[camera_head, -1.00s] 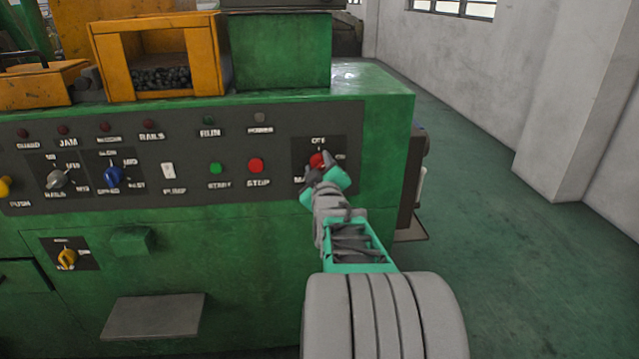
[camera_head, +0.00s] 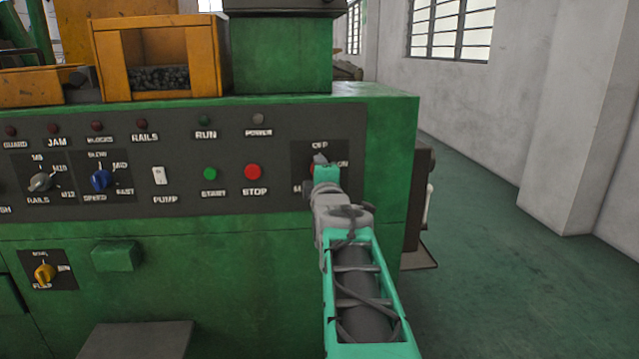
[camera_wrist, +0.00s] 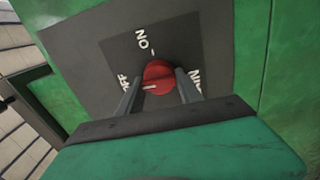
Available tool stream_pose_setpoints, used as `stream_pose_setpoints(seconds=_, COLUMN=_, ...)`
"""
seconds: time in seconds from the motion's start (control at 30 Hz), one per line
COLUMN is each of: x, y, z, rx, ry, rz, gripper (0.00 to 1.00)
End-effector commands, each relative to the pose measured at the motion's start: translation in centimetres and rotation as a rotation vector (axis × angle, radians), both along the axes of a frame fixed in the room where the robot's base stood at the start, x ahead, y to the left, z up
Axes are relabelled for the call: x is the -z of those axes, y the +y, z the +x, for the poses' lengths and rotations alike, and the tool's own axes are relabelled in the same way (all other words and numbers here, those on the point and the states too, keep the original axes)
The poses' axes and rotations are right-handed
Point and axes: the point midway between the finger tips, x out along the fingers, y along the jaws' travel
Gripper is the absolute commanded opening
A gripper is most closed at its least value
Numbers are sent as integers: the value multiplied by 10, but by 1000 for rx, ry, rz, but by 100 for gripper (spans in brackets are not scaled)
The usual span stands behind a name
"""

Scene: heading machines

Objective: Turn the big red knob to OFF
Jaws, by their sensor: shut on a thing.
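The big red knob (camera_wrist: 158,75) sits on a dark plate at the right end of the green machine's control panel (camera_head: 225,192). The wrist view shows ON above the knob, OFF to its left, partly hidden by a finger, and a third label to its right. A white line on the knob's lower left part runs roughly toward the OFF side. My gripper (camera_wrist: 158,90) is shut on the knob, with one finger on each side. In the head view my gripper (camera_head: 322,162) covers most of the knob; OFF is above it and ON to its right.
To the left on the panel are the red STOP button (camera_head: 253,172), the green START button (camera_head: 210,174) and a white PUMP switch (camera_head: 159,176). A grey shelf (camera_head: 138,340) juts out low at the left. The floor (camera_head: 490,280) right of the machine is clear.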

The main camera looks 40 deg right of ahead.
Motion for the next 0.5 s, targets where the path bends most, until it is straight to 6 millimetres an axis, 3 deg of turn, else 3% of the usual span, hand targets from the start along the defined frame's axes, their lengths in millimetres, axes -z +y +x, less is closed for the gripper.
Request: stream_pose_setpoints(seconds=0.5, x=0, y=0, z=0, rx=-1, ry=31, rz=-45, gripper=2)
